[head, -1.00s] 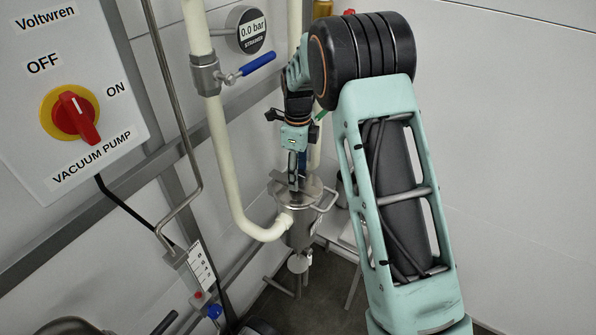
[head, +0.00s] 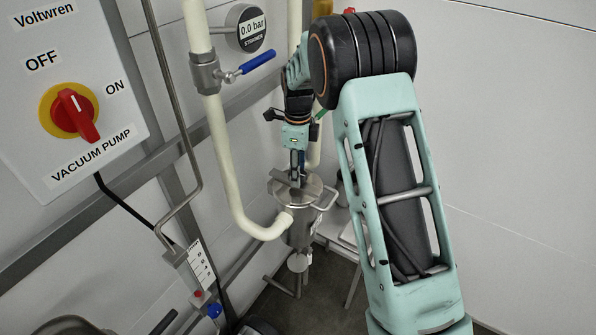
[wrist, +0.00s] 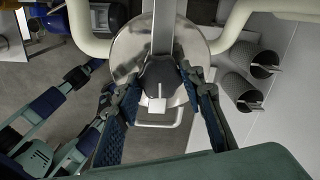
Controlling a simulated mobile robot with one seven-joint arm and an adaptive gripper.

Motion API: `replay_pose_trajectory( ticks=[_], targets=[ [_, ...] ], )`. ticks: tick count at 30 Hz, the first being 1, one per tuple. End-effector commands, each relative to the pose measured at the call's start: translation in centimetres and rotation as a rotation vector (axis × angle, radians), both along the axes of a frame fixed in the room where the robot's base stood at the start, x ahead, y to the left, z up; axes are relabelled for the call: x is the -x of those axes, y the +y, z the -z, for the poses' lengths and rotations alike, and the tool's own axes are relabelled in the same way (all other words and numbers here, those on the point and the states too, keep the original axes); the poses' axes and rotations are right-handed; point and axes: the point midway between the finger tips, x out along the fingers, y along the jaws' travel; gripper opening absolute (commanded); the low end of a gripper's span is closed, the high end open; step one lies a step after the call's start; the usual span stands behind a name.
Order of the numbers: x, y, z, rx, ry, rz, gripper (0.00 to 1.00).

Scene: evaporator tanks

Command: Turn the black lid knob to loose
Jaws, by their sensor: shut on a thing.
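The black lid knob (wrist: 158,72) sits on top of the round steel lid (wrist: 126,52) in the wrist view, at the middle of a flat steel bar. The blue-padded fingers of my gripper (wrist: 160,82) stand on either side of the knob and are shut on it. A small pale square piece shows on the knob's near side. In the head view, my gripper (head: 298,176) points down onto the lid (head: 314,188) of the steel vessel (head: 300,232). The knob is hidden there behind the fingers.
A cream pipe (head: 228,170) runs down to the vessel's left side, with a blue-handled valve (head: 257,64) above. A loop handle (head: 327,199) sticks out right of the lid. The vacuum pump switch (head: 75,115) is at left. Two perforated cylinders (wrist: 238,92) lie at right in the wrist view.

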Motion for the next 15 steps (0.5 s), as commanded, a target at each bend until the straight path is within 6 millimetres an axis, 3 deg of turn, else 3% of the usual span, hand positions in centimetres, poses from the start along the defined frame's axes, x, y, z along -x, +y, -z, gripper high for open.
replay_pose_trajectory(
  ticks=[15],
  targets=[
    [-0.05, 0.03, 0.06, -0.001, -0.001, -0.437, 0.12]
  ],
)
